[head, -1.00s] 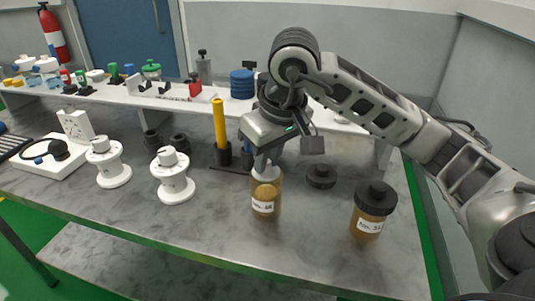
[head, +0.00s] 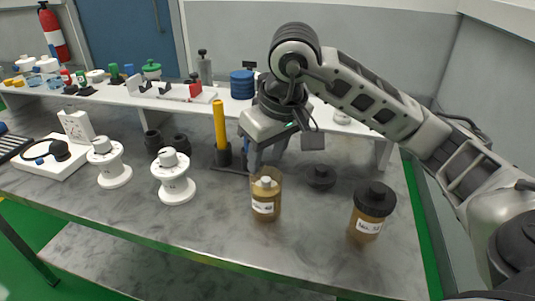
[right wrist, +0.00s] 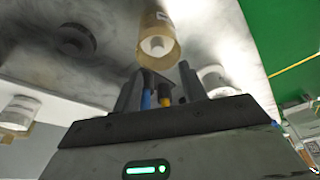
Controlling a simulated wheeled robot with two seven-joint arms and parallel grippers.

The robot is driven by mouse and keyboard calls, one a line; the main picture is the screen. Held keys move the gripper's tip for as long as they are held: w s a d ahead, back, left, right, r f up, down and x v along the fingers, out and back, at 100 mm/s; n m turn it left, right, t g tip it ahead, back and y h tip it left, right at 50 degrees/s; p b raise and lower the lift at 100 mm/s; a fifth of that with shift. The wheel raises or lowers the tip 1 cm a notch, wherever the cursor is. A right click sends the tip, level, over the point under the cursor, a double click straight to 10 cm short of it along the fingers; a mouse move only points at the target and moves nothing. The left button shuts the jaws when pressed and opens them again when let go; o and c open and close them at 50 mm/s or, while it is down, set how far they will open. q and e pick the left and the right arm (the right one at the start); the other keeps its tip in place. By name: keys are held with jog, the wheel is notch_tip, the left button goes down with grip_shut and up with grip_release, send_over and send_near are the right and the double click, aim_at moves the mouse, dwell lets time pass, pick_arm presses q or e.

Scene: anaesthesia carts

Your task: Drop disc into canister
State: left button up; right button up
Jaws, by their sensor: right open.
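An open amber canister (head: 264,208) with a white label stands upright at the front middle of the table. It also shows in the right wrist view (right wrist: 172,50). A pale, knobbed piece (head: 266,184), possibly the disc, sits inside its mouth; how deep it rests is unclear. My right gripper (head: 266,160) is open and empty, just behind and above the canister, apart from it. Its two fingers point at the table in the right wrist view (right wrist: 158,88). My left gripper is not in view.
A black lid (head: 321,177) lies right of the canister. A closed amber canister (head: 369,212) stands further right. A yellow post (head: 219,125) in a black base and white spools (head: 173,178) stand left. A white shelf (head: 120,95) runs behind. The front table strip is clear.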

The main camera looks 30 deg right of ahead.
aim_at(268, 180)
notch_tip(268, 180, up, 6)
jog(key=p, duration=0.3)
jog(key=shift+s+f, duration=0.1)
dwell(0.3)
